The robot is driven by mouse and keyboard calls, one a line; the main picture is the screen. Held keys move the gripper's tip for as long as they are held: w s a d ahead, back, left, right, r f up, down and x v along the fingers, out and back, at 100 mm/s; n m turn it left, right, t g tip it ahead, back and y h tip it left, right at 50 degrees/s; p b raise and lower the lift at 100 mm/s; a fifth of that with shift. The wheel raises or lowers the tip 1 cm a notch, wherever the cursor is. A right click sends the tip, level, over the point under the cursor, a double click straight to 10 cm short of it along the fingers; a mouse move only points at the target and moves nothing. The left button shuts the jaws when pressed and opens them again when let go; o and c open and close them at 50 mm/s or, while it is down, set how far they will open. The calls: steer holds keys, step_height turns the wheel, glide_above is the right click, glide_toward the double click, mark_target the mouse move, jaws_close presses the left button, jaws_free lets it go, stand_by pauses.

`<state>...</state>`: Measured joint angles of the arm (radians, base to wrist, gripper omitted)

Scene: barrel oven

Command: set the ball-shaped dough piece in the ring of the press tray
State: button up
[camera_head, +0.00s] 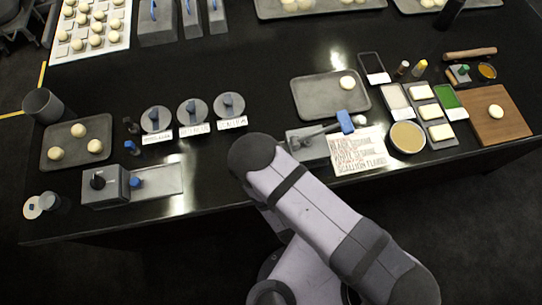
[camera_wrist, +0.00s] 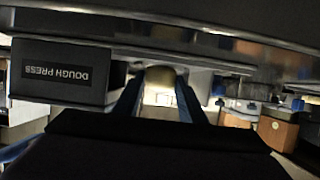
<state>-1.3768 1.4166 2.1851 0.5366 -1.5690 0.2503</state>
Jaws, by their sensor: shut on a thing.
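My gripper (camera_wrist: 158,98) shows in the wrist view with its two blue fingers shut on a pale, rounded dough piece (camera_wrist: 160,76). In the head view my arm hides the gripper and this piece. A dark grey block labelled "DOUGH PRESS" (camera_wrist: 58,74) stands left of the fingers in the wrist view, its lettering upside down. In the head view a grey unit (camera_head: 312,149) with a lever and a blue handle (camera_head: 345,122) stands right of my arm's elbow; I cannot tell whether it is the press. No ring of a press tray can be made out.
A grey tray (camera_head: 320,108) with one dough ball stands behind the lever. A paper sign (camera_head: 358,158), a round bowl (camera_head: 407,138) and a wooden board (camera_head: 490,128) lie to the right.

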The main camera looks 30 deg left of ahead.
steer(key=shift+f, duration=0.2)
steer(key=o, duration=1.1)
steer(key=shift+c, duration=0.2)
steer(key=shift+r, duration=0.15)
steer(key=shift+r, duration=0.2)
steer(key=shift+p+v, duration=0.8)
steer(key=shift+v, duration=1.2)
steer(key=shift+f, duration=0.15)
